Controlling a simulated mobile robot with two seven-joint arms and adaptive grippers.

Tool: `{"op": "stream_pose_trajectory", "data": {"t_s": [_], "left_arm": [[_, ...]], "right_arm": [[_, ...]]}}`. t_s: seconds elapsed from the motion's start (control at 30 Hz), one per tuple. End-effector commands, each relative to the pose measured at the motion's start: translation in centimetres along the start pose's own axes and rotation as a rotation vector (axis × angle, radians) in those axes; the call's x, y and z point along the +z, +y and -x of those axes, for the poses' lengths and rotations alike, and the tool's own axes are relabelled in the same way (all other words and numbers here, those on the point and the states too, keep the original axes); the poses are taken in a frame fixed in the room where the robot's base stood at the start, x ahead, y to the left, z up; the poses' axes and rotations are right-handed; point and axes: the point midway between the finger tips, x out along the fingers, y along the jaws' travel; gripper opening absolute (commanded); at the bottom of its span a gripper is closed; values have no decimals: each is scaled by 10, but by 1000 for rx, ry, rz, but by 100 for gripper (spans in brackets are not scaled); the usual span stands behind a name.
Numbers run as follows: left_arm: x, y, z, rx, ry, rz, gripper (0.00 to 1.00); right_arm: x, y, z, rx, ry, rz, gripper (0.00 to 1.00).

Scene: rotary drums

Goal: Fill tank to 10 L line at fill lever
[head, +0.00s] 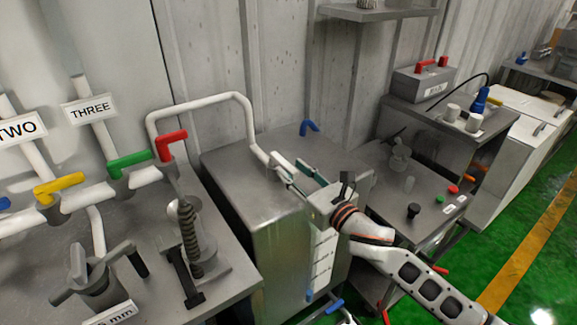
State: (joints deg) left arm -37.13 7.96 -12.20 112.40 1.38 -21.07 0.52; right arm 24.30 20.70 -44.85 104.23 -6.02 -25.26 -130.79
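A grey metal tank (240,185) stands in the middle, with a white pipe (205,102) running down to its top. A pale strip like a level gauge (323,255) with marks is on its front; its figures and the liquid level are too small to read. A red lever (172,144) is on the pipework at left, and a blue lever (309,128) is behind the tank top. No fill label is legible. My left gripper is out of view.
Green (128,164) and yellow (58,188) levers sit on the left pipe, above a bench with a spring device (190,240). A side table (390,200) with buttons stands right of the tank. Another blue handle (335,306) is low in front. Green floor is open at right.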

Motion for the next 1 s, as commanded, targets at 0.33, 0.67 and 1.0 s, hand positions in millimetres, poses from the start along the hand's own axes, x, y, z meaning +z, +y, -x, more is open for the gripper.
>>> {"op": "stream_pose_trajectory", "data": {"t_s": [0.33,0.67,1.0], "left_arm": [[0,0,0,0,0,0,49],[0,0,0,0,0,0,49],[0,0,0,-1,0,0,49]], "right_arm": [[0,0,-27,0,1,-2,32],[0,0,-26,0,0,-2,1],[0,-6,-26,5,0,1,0]]}}
